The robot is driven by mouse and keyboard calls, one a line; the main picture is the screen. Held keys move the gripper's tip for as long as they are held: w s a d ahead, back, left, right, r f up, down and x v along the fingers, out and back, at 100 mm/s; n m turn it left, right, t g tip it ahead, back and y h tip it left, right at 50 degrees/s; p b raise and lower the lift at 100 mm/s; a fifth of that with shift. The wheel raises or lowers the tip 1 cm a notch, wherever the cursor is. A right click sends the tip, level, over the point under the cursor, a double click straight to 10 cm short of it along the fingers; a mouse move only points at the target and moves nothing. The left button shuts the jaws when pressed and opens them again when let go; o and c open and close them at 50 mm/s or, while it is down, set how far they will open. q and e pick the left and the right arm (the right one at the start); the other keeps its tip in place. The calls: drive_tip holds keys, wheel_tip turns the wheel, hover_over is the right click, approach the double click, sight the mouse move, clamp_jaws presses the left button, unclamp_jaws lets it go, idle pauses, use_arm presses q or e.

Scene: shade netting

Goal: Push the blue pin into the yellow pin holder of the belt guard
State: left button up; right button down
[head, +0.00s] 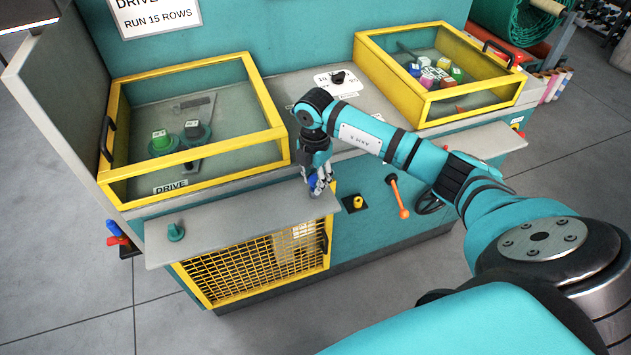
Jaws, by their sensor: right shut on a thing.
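My right gripper (319,186) points down at the front edge of the grey shelf, above the top right corner of the belt guard. It is shut on the blue pin (313,182), which shows only as a small blue patch between the fingers. The belt guard (262,262) is a yellow frame with mesh on the lower front of the teal machine, and it looks closed. The yellow pin holder is not clearly visible; the gripper covers part of the guard's upper right corner. My left gripper is not in view.
A yellow knob (358,202) on a black plate and an orange-ended lever (398,200) are right of the gripper. A teal knob (175,232) stands on the shelf's left. Two yellow-framed clear covers (190,72) (443,35) sit above. Floor in front is clear.

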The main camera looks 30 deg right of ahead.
sight(315, 177)
drive_tip(key=shift+r+p, duration=0.65)
drive_tip(key=shift+r, duration=0.2)
drive_tip(key=shift+r+p, duration=1.35)
drive_tip(key=shift+r, duration=0.45)
drive_tip(key=shift+r, duration=0.1)
drive_tip(key=shift+r+p, duration=1.5)
drive_tip(key=shift+r, duration=0.45)
